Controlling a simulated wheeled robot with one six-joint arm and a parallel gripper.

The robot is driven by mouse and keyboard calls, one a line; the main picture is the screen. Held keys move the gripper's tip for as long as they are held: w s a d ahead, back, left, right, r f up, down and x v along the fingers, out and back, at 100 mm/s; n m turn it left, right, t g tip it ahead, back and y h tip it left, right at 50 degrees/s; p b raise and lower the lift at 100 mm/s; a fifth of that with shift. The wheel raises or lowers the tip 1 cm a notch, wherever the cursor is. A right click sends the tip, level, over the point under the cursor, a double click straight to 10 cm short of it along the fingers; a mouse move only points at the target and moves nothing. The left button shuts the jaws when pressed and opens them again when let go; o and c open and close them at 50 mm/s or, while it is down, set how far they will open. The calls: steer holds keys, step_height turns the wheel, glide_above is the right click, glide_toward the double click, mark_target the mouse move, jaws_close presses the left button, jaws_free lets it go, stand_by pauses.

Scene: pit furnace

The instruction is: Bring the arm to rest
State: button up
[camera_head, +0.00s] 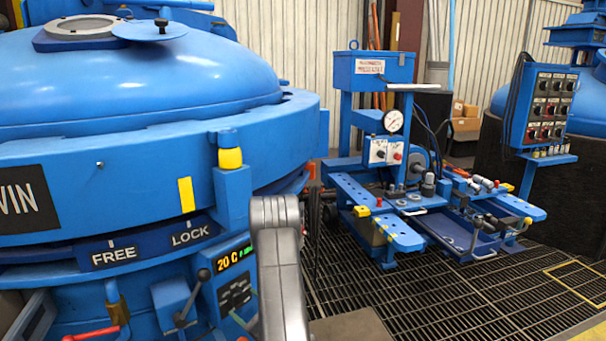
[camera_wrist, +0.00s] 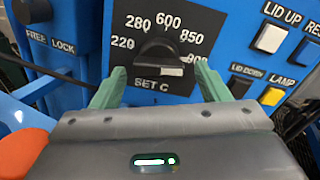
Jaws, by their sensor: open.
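In the wrist view, my gripper (camera_wrist: 160,72) is open, with its two green fingers spread left and right of a black knob (camera_wrist: 160,48). I cannot tell whether the fingertips touch the knob or its panel. The knob sits on a dark dial plate marked SET C, with numbers from 220 to about 900 around it.
The blue furnace (camera_head: 130,90) fills the left, with a lever (camera_head: 188,300) and a 20 C display (camera_head: 236,257) low on its front. Lid and lamp buttons (camera_wrist: 272,96) are right of the dial. A blue pump cart (camera_head: 400,235) stands on the grating, clear at front right.

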steer(key=shift+w+d+r+n+b, duration=0.15)
steer(key=shift+n+b, duration=1.2)
steer(key=shift+n, duration=1.95)
steer(key=shift+a+r+n+b, duration=0.1)
steer(key=shift+n+b, duration=1.2)
steer(key=shift+n, duration=2)
steer(key=shift+d, duration=0.15)
